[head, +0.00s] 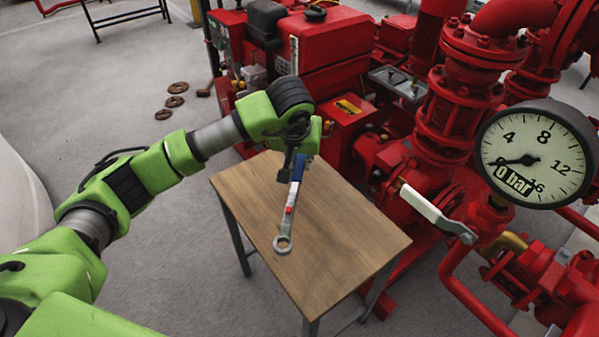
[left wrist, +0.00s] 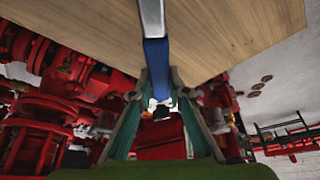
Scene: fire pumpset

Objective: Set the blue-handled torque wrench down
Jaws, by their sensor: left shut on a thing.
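The blue-handled torque wrench (head: 290,208) has a blue grip, a silver shaft with a red mark and a ring end. My left gripper (head: 293,160) is shut on its blue handle, which also shows between the fingers in the left wrist view (left wrist: 156,70). The ring end points toward the front of the wooden table (head: 340,235). The wrench is over the tabletop; I cannot tell whether it touches the wood. The tabletop also fills the upper part of the left wrist view (left wrist: 230,30). My right gripper is not in view.
Red pump machinery (head: 330,50) stands behind the table and red pipes (head: 445,120) at its right. A pressure gauge (head: 537,155) and a white-handled lever (head: 430,208) are near the right edge. The tabletop around the wrench is bare. Several rusty rings (head: 176,88) lie on the floor.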

